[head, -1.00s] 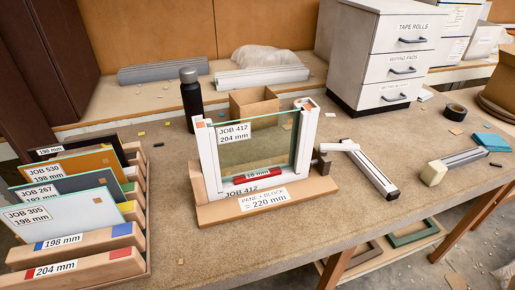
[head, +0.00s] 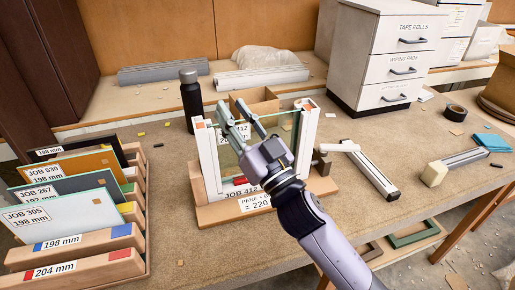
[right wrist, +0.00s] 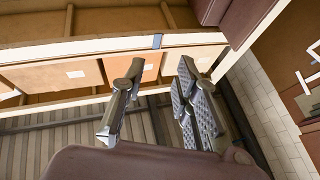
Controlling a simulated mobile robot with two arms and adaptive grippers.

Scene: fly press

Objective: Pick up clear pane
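A clear pane (head: 288,133) labelled JOB 412 stands upright in a white U-shaped frame (head: 308,140) on a wooden base. My right gripper (head: 232,106) is in front of and over this pane, its fingers spread and pointing up past the pane's top edge. It hides much of the pane and its label. I cannot tell whether it touches the pane. In the right wrist view the fingers (right wrist: 162,68) are apart with nothing between them. My left gripper is not in view.
The rack (head: 90,262) at left also holds grey, amber and black panes. A red block (head: 240,181) lies low in the frame. A dark bottle (head: 190,98) and a cardboard box (head: 256,100) stand behind. A white profile (head: 372,168) lies to the right.

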